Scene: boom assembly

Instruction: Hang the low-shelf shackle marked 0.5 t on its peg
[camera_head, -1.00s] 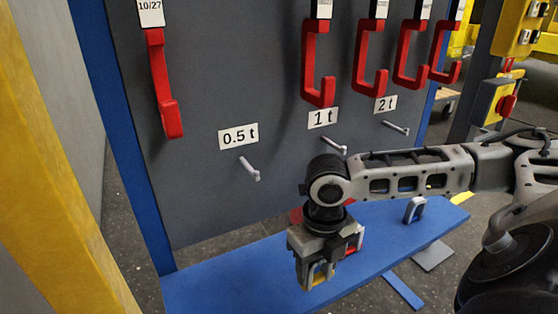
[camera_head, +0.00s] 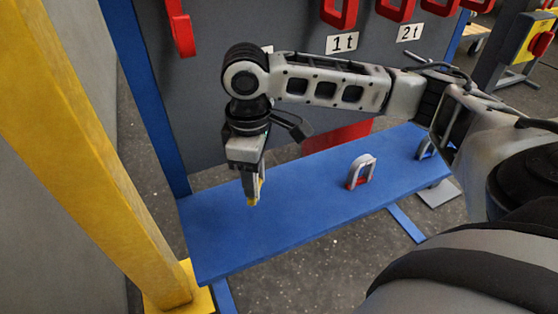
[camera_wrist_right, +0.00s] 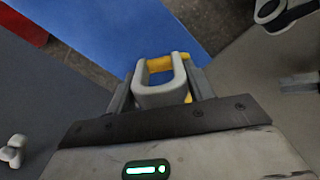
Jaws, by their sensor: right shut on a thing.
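My right gripper (camera_head: 251,194) is in front of the panel, over the left part of the blue shelf in the head view. It is shut on a grey U-shaped shackle with a yellow pin (camera_wrist_right: 158,90). In the right wrist view the shackle sits between both fingers (camera_wrist_right: 160,88), its yellow pin on the far side. In the head view only a yellow bit of it (camera_head: 254,200) shows below the fingers. No 0.5 t marking is legible on it. My right arm hides the pegs and nearly all of the 0.5 t label in the head view. My left gripper is not in view.
A grey shackle with a red pin (camera_head: 361,171) stands on the blue shelf (camera_head: 300,212). Another shackle (camera_head: 425,147) is partly hidden by my arm. Red hooks (camera_head: 181,30) hang above on the grey panel. A yellow post (camera_head: 85,150) stands at the left.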

